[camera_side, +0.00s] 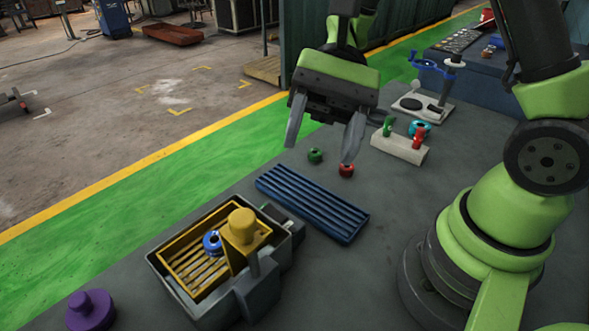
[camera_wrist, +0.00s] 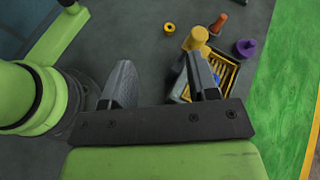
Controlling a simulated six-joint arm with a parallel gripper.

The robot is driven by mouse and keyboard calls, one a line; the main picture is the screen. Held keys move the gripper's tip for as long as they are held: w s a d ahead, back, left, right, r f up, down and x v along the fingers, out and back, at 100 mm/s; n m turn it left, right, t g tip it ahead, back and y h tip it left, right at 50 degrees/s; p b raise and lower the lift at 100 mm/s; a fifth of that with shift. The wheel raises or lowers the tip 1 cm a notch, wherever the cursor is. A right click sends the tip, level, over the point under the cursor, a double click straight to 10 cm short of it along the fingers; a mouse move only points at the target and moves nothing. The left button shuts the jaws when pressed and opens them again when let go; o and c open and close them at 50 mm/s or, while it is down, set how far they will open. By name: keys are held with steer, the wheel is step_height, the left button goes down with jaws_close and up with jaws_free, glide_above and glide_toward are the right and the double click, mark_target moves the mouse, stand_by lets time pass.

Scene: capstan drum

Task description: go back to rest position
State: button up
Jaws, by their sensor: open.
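My gripper (camera_side: 325,130) is open and empty, raised above the grey table in the side view. Its two grey fingers stand wide apart, with nothing between them. In the wrist view my gripper (camera_wrist: 163,85) also shows open, with bare table between its fingers. The yellow capstan drum (camera_side: 242,226) stands at a grey box (camera_side: 180,291) with a yellow slatted tray (camera_side: 203,283) inside. A blue ring (camera_side: 213,242) lies in that tray. In the wrist view the yellow drum (camera_wrist: 196,38) is beyond the right finger, which partly hides the box.
A blue slatted rack (camera_side: 312,203) lies below the gripper. A green piece (camera_side: 315,155) and a red piece (camera_side: 346,170) sit behind it. A white block (camera_side: 400,147) with pegs, a lever stand (camera_side: 425,105) and a purple knob (camera_side: 91,311) are around. A yellow ring (camera_wrist: 169,28) shows in the wrist view.

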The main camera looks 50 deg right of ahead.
steer(key=s+d+r+n+t+h, duration=0.5)
steer(key=d+r+t+h, duration=0.3)
steer(key=t, duration=0.4)
steer(key=shift+s+r+n+t+h, duration=0.2)
steer(key=shift+s+n+t+h, duration=0.15)
steer(key=shift+h, duration=0.45)
